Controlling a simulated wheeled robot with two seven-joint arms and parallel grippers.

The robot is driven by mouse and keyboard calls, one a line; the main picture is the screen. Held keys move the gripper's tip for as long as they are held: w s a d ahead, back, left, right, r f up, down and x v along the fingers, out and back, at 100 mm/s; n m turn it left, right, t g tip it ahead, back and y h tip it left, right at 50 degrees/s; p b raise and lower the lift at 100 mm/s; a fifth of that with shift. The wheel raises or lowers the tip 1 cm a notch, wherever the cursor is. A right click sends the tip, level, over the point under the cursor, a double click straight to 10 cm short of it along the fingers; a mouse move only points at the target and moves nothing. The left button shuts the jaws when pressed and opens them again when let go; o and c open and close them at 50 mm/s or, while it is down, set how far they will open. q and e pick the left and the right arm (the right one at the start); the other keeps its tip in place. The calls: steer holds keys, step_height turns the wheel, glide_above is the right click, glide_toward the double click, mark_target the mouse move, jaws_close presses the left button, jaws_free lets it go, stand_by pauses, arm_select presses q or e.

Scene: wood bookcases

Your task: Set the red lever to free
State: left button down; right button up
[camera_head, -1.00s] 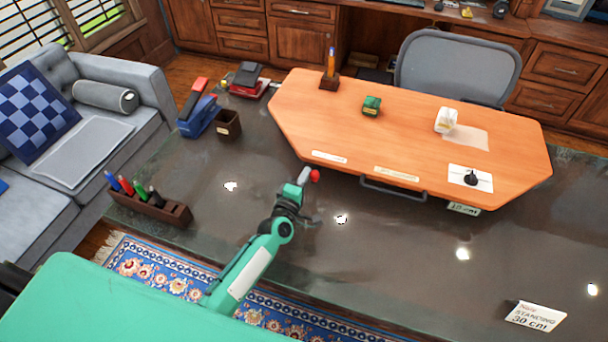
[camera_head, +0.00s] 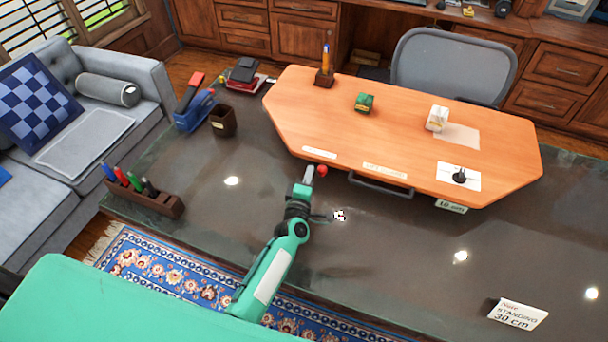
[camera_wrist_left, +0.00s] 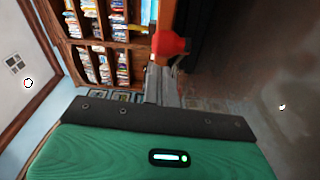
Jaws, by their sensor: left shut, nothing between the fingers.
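In the left wrist view the red knob (camera_wrist_left: 168,45) is just beyond the shut grey fingers (camera_wrist_left: 162,80). My right gripper is not in view. The two label strips on the desk edge are too small to read.
A pen tray (camera_head: 150,200) and a dark cup (camera_head: 222,122) stand left. The glass (camera_head: 400,250) is mostly clear.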

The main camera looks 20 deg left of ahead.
arm_select(q)
steer(key=shift+w+d, duration=0.1)
steer(key=shift+d, duration=0.7)
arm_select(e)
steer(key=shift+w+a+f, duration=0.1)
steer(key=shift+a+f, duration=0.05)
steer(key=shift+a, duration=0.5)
